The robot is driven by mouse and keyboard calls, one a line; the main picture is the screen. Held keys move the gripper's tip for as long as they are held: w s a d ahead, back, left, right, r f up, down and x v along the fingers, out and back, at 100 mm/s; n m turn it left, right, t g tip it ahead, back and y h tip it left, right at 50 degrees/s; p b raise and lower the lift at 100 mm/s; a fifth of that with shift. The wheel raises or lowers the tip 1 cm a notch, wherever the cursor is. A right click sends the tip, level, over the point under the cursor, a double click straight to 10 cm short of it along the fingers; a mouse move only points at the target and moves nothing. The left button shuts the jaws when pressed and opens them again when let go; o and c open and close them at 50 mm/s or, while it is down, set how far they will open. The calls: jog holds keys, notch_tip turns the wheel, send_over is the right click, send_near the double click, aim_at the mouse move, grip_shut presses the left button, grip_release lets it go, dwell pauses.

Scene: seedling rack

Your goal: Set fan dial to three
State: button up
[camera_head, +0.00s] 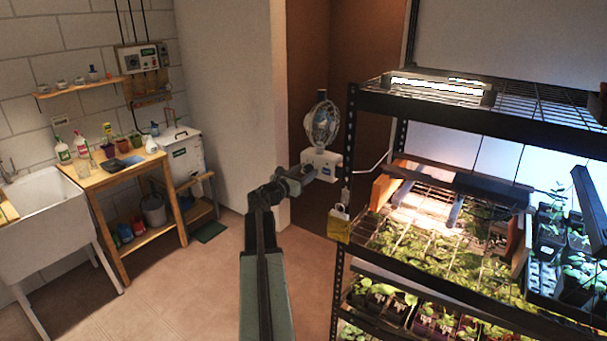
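A small fan (323,124) with a round caged head stands at the middle of the view, beside the left upright of the rack. Its white base (327,160) carries a small blue patch on the front. I cannot make out the dial or its setting at this size. My gripper (306,175) is at the end of my raised arm, right at the lower left of the fan base and partly overlapping it in the view. I cannot tell whether it touches the base. Its fingers are too small and dark to show whether they are open or shut.
The metal rack (430,112) with seedling trays fills the right side. A wooden bench (112,172) and a white sink (45,215) stand at the left. The floor (190,285) between is clear.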

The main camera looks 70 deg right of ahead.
jog(key=c, duration=1)
jog(key=shift+a, duration=0.35)
grip_shut()
jog(key=shift+d, duration=0.3)
